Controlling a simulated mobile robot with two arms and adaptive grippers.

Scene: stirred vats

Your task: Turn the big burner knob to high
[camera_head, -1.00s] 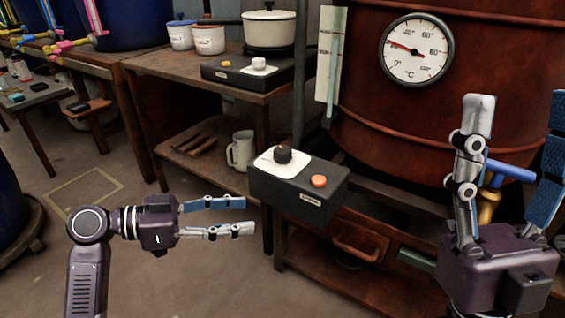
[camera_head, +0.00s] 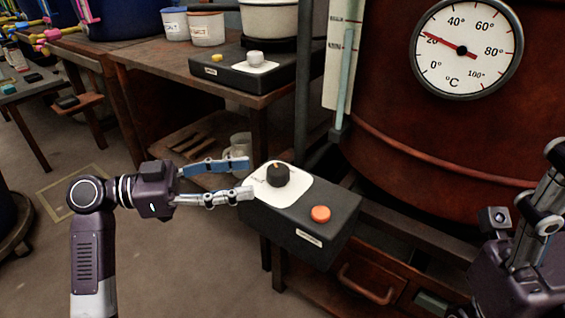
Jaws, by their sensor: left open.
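The big burner knob (camera_head: 278,175) is a round black knob with a small light mark on top. It sits on a white plate on a dark control box (camera_head: 335,243) in front of the large red vat. An orange button (camera_head: 320,214) is on the same box. My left gripper (camera_head: 249,178) is open and empty, just left of the knob. Its fingers point right; the nearer fingertip overlaps the plate's left edge in the picture, and contact cannot be told. My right gripper (camera_head: 530,215) is partly cut off at the right edge, so its opening cannot be told.
A small burner (camera_head: 225,72) with a silver knob and a yellow button stands on the wooden table behind, beneath a white pot (camera_head: 275,18). A dial thermometer (camera_head: 467,75) on the red vat (camera_head: 375,130) points near 20°C. A mug (camera_head: 239,146) stands on the lower shelf.

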